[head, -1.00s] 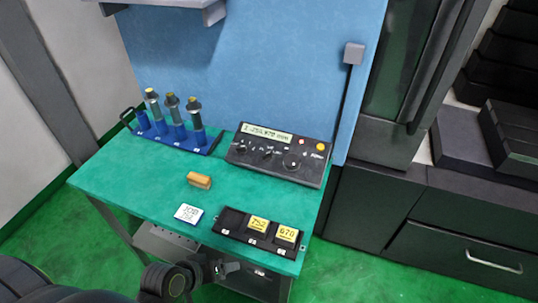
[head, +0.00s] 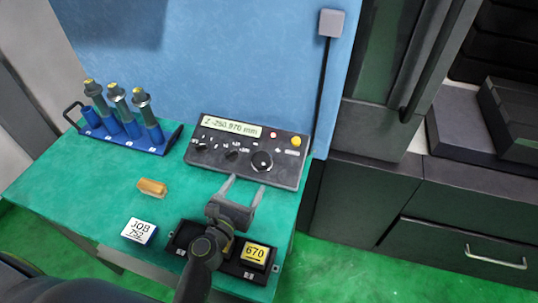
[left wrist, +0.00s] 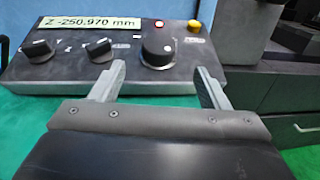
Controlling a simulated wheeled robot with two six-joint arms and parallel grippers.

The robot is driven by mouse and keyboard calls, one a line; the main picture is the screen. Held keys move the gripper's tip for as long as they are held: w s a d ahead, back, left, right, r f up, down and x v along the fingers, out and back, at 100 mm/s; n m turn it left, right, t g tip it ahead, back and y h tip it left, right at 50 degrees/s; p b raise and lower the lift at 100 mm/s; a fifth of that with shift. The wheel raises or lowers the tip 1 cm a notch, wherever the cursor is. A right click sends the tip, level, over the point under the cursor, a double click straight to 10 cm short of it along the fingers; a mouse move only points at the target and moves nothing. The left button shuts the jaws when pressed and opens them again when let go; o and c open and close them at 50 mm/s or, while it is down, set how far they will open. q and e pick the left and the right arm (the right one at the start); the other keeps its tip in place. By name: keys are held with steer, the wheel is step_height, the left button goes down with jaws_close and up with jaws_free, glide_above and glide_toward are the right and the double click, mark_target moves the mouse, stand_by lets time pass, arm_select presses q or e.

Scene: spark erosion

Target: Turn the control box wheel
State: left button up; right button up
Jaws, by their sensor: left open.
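The control box (head: 248,148) is a dark grey box at the back right of the green table, with a display reading Z -250.970 mm. Its wheel (head: 262,160) is a round black knob with a light mark, on the right part of the panel. The wheel (left wrist: 157,52) also shows in the left wrist view, between the fingers and beyond their tips. My left gripper (head: 245,188) is open and empty, just in front of the box's front edge, apart from the wheel. My right gripper is in neither view.
Two smaller knobs (left wrist: 99,48) sit left of the wheel; red and yellow buttons (head: 295,141) lie behind it. A blue rack (head: 150,150) with several cylindrical tools stands left.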

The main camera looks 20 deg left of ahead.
mark_target(260, 159)
arm_select(q)
steer(key=shift+f, duration=0.1)
steer(key=shift+w+r, duration=0.3)
steer(key=shift+w, duration=0.1)
steer(key=w, duration=0.2)
steer(key=shift+w+d+p, duration=0.25)
steer(key=shift+w+p, duration=0.1)
steer(key=w, duration=0.6)
steer(key=shift+w+d+f, duration=0.15)
steer(key=shift+w+d, duration=0.2)
steer(key=shift+d, duration=0.05)
steer(key=shift+w, duration=0.55)
steer(key=c, duration=0.9)
steer(key=shift+m+g+h, duration=0.3)
steer(key=shift+m+h, duration=1)
steer(key=shift+h, duration=0.1)
steer(key=shift+c, duration=0.2)
steer(key=shift+d+m+g+h, duration=0.1)
steer(key=shift+m+g+h, duration=0.6)
steer(key=shift+m+h, duration=0.7)
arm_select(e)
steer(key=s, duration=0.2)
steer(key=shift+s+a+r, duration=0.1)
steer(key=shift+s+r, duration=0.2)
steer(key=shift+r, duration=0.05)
